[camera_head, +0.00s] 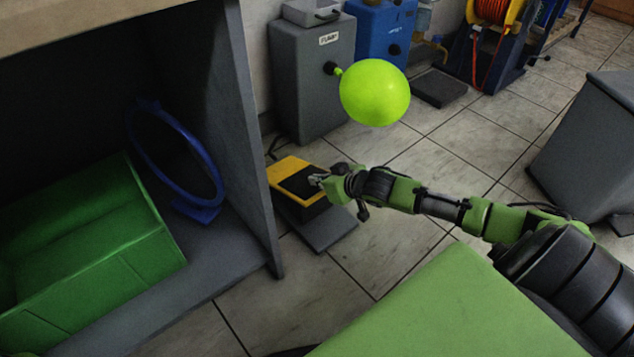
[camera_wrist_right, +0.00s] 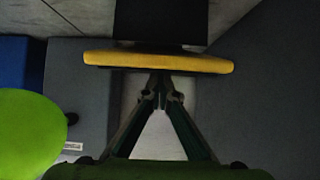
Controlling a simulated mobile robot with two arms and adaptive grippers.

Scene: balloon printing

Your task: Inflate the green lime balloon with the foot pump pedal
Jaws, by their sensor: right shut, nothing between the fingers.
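The lime green balloon (camera_head: 375,92) is round and swollen, with its neck on the dark nozzle (camera_head: 330,68) of a grey pump box (camera_head: 311,88). It also shows at the left of the right wrist view (camera_wrist_right: 30,135). The foot pump pedal (camera_head: 287,167) is yellow with a black top and stands on the floor on a grey base. My right gripper (camera_head: 316,180) is shut and empty at the pedal. In the right wrist view its fingertips (camera_wrist_right: 161,88) meet by the pedal's yellow edge (camera_wrist_right: 160,61); I cannot tell whether they touch. My left gripper is not in view.
A shelf unit (camera_head: 258,150) stands close left of the pedal, holding a green crate (camera_head: 95,262) and a blue ring frame (camera_head: 208,212). A blue box (camera_head: 381,30) stands behind the balloon. A grey bin (camera_head: 590,145) is at right. Tiled floor lies open between.

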